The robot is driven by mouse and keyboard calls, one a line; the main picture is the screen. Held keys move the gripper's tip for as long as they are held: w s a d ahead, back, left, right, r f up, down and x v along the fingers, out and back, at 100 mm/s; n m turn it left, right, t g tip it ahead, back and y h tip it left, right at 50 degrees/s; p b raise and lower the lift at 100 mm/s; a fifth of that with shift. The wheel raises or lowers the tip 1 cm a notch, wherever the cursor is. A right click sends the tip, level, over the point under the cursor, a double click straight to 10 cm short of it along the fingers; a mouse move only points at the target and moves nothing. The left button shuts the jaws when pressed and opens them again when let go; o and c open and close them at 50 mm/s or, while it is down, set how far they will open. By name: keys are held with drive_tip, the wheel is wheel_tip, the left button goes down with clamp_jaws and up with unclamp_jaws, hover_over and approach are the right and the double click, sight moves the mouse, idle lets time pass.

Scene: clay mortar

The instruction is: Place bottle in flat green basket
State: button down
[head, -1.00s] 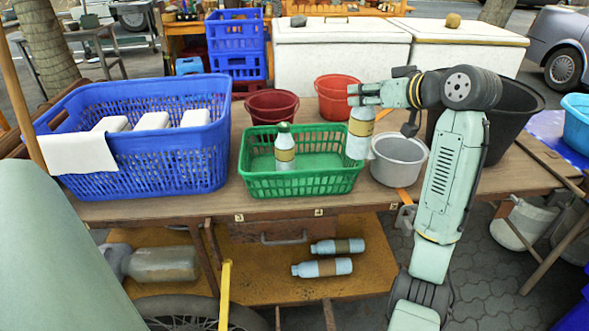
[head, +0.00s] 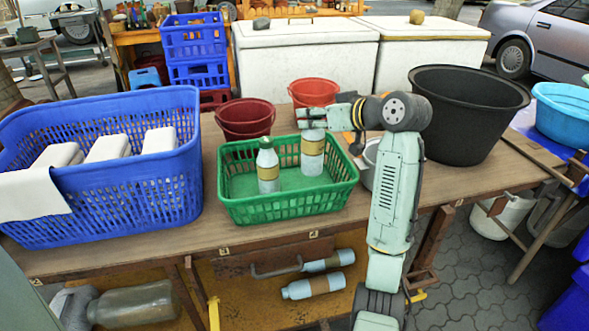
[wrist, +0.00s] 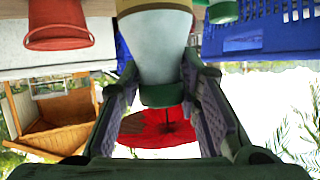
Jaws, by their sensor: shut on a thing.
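The flat green basket (head: 290,210) stands on the wooden table in the head view. One pale bottle with a tan band (head: 268,172) stands upright inside it on the left. My gripper (head: 312,118) is shut on the top of a second bottle (head: 312,158). That held bottle is upright over the right part of the basket, and the front rim does not cover it. I cannot tell whether its base touches the basket floor. In the wrist view the held bottle (wrist: 160,50) sits between the fingers of my gripper (wrist: 160,100).
A large blue basket (head: 130,200) with white blocks stands left. Dark red (head: 245,118) and red (head: 314,92) buckets are behind. A grey pot (head: 369,160) and a black tub (head: 466,110) are right. Two bottles lie on the lower shelf, one here (head: 314,286).

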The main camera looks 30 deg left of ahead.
sight(322, 146)
wheel_tip(322, 146, down, 8)
drive_tip(key=shift+r+p, duration=0.15)
drive_tip(key=shift+p, duration=0.5)
drive_tip(key=c, duration=1.2)
unclamp_jaws()
drive_tip(key=b+v, duration=0.2)
drive_tip(key=v, duration=1)
